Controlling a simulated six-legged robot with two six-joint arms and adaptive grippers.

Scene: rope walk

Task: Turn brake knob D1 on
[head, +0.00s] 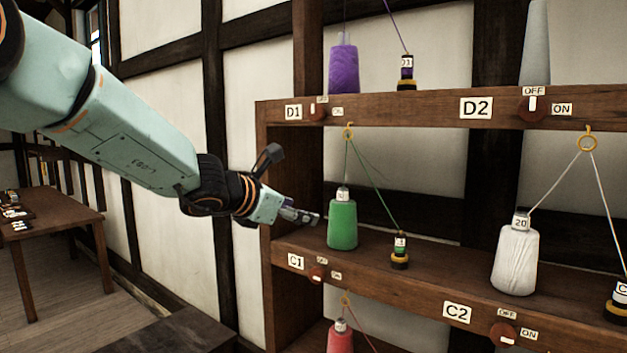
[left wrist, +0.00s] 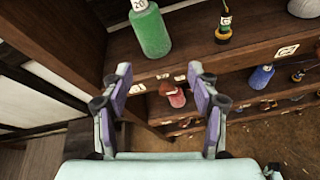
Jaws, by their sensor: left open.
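Brake knob D1 (head: 317,112) is a small red-brown knob on the front edge of the upper shelf, beside the D1 label (head: 293,112). Its white mark looks upright, toward the OFF tag (head: 322,99); the ON tag (head: 338,111) is to its right. My left gripper (head: 314,218) is well below D1, near the left end of the middle shelf and left of the green cone (head: 342,224). In the left wrist view its fingers (left wrist: 160,72) are apart with nothing held. D1 is not seen in that view. My right gripper is not in view.
Knob C1 (head: 317,274) is on the shelf edge below my gripper. Knob D2 (head: 533,110) is farther right on the upper edge. Green thread runs up from the green cone to a yellow ring (head: 348,132) below D1. A purple cone (head: 344,68) stands above.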

